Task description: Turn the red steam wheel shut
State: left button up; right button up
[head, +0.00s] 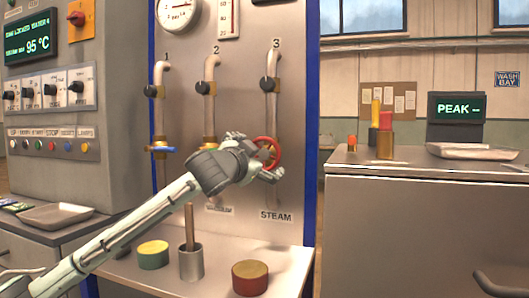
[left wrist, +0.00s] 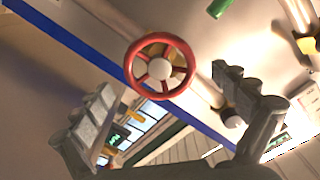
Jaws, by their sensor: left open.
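The red steam wheel (head: 268,152) is on the third pipe of the upright panel, above the STEAM label (head: 276,216). My left gripper (head: 262,158) is at the wheel in the head view and covers part of its left side. In the left wrist view the whole red wheel (left wrist: 160,66) shows, with its spokes and pale hub. It lies ahead of and between the two spread fingers of my left gripper (left wrist: 170,105). The fingers are open, and I see no contact with the rim. My right gripper is in neither view.
A blue-handled valve (head: 160,149) is on pipe 1; pipe 2's lower part is hidden behind my arm. Below, a shelf (head: 215,280) holds a green-yellow tin (head: 153,255), a grey cup (head: 191,264) with a stick, and a red tin (head: 250,278). A grey counter (head: 420,215) stands at right.

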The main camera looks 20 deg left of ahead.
aim_at(263, 154)
pick_arm(q)
jog(key=shift+w, duration=1.55)
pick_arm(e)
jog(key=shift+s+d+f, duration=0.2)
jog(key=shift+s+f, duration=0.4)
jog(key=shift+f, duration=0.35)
pick_arm(q)
jog(key=shift+c, duration=0.6)
jog(key=c, duration=1)
jog(key=shift+c, duration=0.2)
